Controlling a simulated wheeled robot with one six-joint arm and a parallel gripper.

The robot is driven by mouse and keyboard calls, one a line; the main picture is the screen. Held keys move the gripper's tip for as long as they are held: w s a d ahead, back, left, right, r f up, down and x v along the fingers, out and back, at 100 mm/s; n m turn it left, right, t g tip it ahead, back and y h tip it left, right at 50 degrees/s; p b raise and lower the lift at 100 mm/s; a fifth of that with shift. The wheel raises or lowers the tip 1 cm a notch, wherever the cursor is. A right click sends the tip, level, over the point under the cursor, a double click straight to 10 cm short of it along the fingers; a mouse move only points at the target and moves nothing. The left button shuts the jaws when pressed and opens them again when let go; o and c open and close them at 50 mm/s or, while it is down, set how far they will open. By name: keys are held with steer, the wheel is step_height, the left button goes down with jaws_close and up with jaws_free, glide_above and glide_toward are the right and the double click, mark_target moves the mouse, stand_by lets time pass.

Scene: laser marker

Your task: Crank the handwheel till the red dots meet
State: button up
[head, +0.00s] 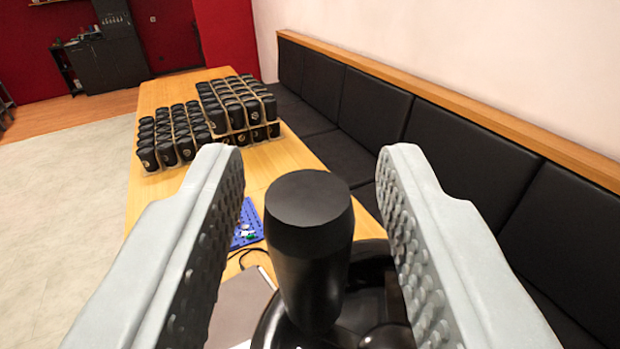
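My gripper (308,162) is open, with one grey studded finger on each side of the picture. A black, rounded handle with a flat top (308,245) stands upright in the gap between the fingers, with clear space on both sides of it. It looks like the handwheel's crank grip. Below and behind it is part of a black round handwheel (268,328), cut off by the bottom edge and partly covered by the handle and right finger. No red dots show in this view.
A long wooden table (160,100) runs away from me. Black cylinders stand in trays (170,140) and in a stacked block (240,110). A blue tray (248,222), a cable and a grey flat surface (240,305) are nearer. A black padded bench (365,110) lines the right wall.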

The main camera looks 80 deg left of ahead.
jaws_close()
steer(key=shift+n+g, duration=0.3)
steer(key=shift+g, duration=0.1)
steer(key=n+g, duration=0.2)
steer(key=g, duration=0.2)
steer(key=d+n+g, duration=0.1)
steer(key=n+g, duration=0.2)
steer(key=g, duration=0.1)
steer(key=shift+s+d+g, duration=0.2)
steer(key=shift+g, duration=0.2)
steer(key=n+g+h, duration=0.2)
steer(key=g, duration=0.1)
steer(key=d+n+g+h, duration=0.1)
steer(key=n+g+h, duration=0.1)
steer(key=n+g, duration=0.1)
steer(key=shift+d, duration=0.1)
steer(key=shift+s+n+g, duration=0.1)
steer(key=shift+n+g, duration=0.2)
steer(key=shift+r, duration=0.1)
jaws_free()
